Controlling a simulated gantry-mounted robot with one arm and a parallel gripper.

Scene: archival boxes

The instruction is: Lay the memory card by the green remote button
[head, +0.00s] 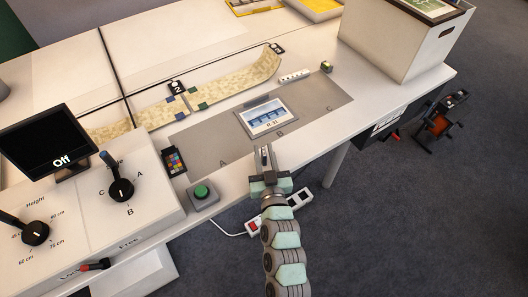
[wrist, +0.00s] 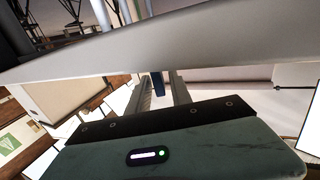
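The green remote button (head: 201,192) sits on a small grey box near the front edge of the table, left of my gripper. My gripper (head: 264,156) is at the table's front edge, below the framed R-21 picture. In the wrist view its two fingers (wrist: 162,88) stand a little apart with a small dark blue piece, seemingly the memory card (wrist: 158,83), between them near the tips. The card is too small to make out in the head view. I see no other card on the table.
A colour chart (head: 174,162) lies just behind the button. A grey mat (head: 213,146) holds the framed picture (head: 267,118). A control panel (head: 150,205) with knobs stands left of the button. A large box (head: 400,45) stands at the back right.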

